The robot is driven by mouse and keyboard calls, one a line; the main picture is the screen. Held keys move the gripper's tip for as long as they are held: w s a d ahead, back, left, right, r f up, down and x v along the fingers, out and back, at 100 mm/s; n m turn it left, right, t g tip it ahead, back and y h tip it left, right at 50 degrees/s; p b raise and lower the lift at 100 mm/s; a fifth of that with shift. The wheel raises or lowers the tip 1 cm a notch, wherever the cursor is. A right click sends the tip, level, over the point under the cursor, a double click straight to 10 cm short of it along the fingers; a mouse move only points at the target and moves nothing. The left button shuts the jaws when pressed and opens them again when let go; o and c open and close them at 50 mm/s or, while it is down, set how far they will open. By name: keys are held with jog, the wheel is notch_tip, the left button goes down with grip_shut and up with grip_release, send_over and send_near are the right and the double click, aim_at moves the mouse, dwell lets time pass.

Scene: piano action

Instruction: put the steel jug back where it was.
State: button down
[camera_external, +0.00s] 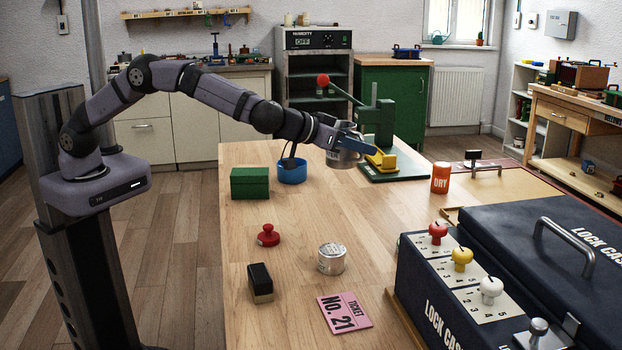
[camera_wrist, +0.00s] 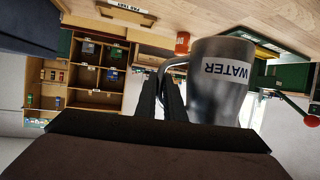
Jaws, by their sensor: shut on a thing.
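The steel jug (camera_external: 345,157), labelled WATER, hangs from my gripper (camera_external: 338,143) above the far part of the wooden table, in front of the green press. In the wrist view the steel jug (camera_wrist: 222,85) is right of my fingers, and the picture is upside down, with the tabletop at the top. My gripper (camera_wrist: 172,90) is shut on the jug's handle. The jug looks about upright. Whether its base touches the table is hard to tell. Its inside is hidden.
A blue dish (camera_external: 292,174) and a green box (camera_external: 250,183) stand left of the jug. The green press (camera_external: 378,125) with a yellow part (camera_external: 381,161) is close on the right. An orange DRY can (camera_external: 441,178) stands further right. The middle of the table (camera_external: 310,215) is clear.

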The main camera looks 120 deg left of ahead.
jog(key=shift+t, duration=0.3)
jog(key=s+d+f, duration=0.1)
jog(key=f, duration=0.1)
jog(key=s+d+f, duration=0.1)
jog(key=s+f, duration=0.1)
jog(key=shift+s+d+f, duration=0.15)
jog(key=shift+s+d, duration=0.05)
jog(key=shift+f+b, duration=0.45)
jog(key=shift+f, duration=4.55)
